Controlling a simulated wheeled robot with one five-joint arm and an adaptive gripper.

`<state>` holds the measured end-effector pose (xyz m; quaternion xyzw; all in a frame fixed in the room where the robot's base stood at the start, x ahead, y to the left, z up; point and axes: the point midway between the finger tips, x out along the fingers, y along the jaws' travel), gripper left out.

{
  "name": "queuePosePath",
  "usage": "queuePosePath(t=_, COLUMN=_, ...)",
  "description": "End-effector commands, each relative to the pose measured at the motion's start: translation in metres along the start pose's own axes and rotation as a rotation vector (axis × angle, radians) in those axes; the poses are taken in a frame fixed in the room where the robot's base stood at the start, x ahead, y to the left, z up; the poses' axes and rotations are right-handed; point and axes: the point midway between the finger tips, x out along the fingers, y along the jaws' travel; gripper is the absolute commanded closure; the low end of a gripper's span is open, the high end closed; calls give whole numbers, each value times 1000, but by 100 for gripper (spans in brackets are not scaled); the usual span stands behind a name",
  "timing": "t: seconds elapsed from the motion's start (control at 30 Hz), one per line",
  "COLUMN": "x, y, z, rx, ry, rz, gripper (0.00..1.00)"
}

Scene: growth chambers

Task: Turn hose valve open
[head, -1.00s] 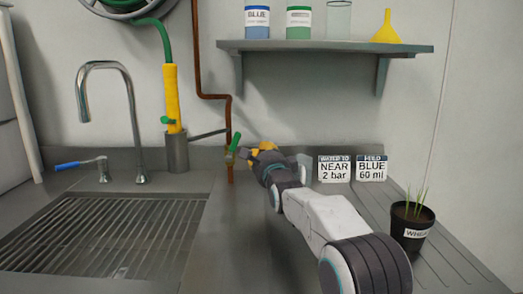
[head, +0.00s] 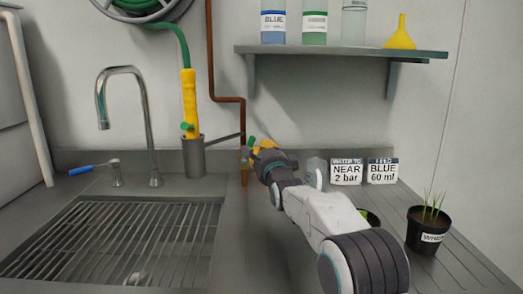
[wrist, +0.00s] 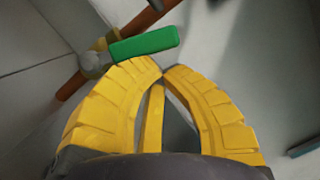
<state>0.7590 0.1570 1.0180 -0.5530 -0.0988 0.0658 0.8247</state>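The hose valve has a green lever handle (head: 250,141) on the copper pipe (head: 244,170), above the counter. In the wrist view the green lever (wrist: 145,46) reaches right from a brass-coloured valve body (wrist: 95,63), slanted to the line of the pipe (wrist: 72,86). My gripper (head: 257,148) is just right of the valve. In the wrist view my yellow fingers (wrist: 162,70) meet at their tips with nothing seen between them. The left fingertip is right beside the lever and overlaps its edge; I cannot tell whether they touch.
A sink with a grate (head: 120,245) and faucet (head: 150,130) lies left. A yellow-sleeved hose nozzle (head: 189,100) stands in a grey holder (head: 194,158). Two label cards (head: 346,171) and a potted plant (head: 428,230) stand right. A shelf (head: 340,50) holds bottles and a yellow funnel (head: 400,34).

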Motion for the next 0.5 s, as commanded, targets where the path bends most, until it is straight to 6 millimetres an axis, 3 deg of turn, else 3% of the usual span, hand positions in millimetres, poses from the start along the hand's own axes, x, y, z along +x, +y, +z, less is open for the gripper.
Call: queuePosePath(t=0.5, x=6, y=-10, z=26, rx=-275, ry=-12, rz=69, gripper=100)
